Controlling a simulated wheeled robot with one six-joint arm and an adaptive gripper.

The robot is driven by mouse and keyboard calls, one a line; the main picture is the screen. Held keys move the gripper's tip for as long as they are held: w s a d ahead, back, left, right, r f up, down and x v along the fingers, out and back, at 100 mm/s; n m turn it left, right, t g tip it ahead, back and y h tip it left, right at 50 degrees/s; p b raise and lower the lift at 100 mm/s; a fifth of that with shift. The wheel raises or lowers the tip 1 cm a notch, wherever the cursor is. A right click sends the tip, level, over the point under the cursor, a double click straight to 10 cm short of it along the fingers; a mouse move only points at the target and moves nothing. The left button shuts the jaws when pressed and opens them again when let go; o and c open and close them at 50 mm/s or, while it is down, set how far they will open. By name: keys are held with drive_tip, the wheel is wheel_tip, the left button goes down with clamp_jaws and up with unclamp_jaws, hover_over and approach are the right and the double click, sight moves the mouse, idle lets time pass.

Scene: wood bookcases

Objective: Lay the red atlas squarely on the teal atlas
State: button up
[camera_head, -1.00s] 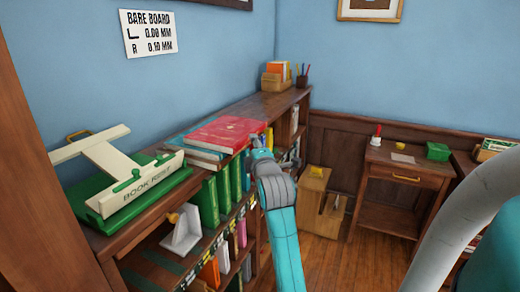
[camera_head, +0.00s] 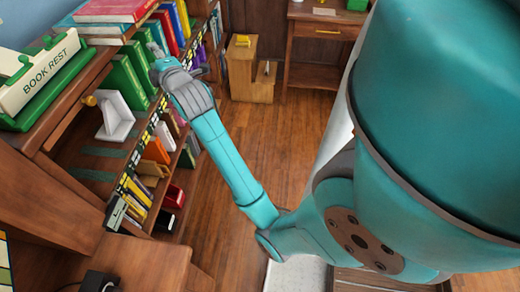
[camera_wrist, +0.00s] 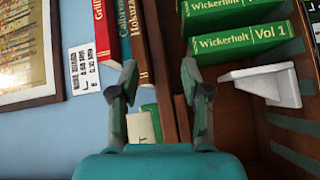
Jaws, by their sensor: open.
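The red atlas (camera_head: 112,10) lies flat on top of a stack on the bookcase top, cut by the upper edge of the head view. The teal atlas (camera_head: 112,29) shows as a thin edge beneath it. In the wrist view, turned on its side, the red spine (camera_wrist: 104,30) and a teal spine (camera_wrist: 124,25) lie side by side, with a brown-red spine (camera_wrist: 141,40) beyond. How squarely they align is unclear. My gripper (camera_head: 155,50) is open and empty, in front of the bookcase and apart from the stack. Its fingers (camera_wrist: 160,78) also show in the wrist view.
Green Wickerholt volumes (camera_wrist: 240,40) stand on the shelf below, beside a white bookend (camera_wrist: 262,84). The green and white book rest (camera_head: 45,75) stands left of the stack. A wooden step box (camera_head: 250,72) is on the floor. Open floor (camera_head: 270,150) lies right of the bookcase.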

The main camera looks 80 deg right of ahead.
drive_tip(key=s+a+f+m+t+y, duration=0.1)
drive_tip(key=s+a+f+y, duration=0.1)
drive_tip(key=s+a+f, duration=0.4)
drive_tip(key=s+a+f+m+y, duration=0.1)
drive_tip(key=s+a+f+y, duration=0.1)
drive_tip(key=a+f, duration=0.75)
drive_tip(key=s+a+f+m+t+y, duration=0.15)
drive_tip(key=s+a+f, duration=0.35)
drive_tip(key=a, duration=0.5)
drive_tip(key=s+a+m+y, duration=0.2)
drive_tip(key=s+a, duration=0.4)
drive_tip(key=s, duration=0.5)
drive_tip(key=s+a+m+y, duration=0.2)
drive_tip(key=s+a+y, duration=0.2)
drive_tip(key=s, duration=0.8)
drive_tip(key=shift+s+a+g, duration=0.3)
drive_tip(key=shift+a+g, duration=0.15)
drive_tip(key=shift+a, duration=0.5)
drive_tip(key=shift+f, duration=0.1)
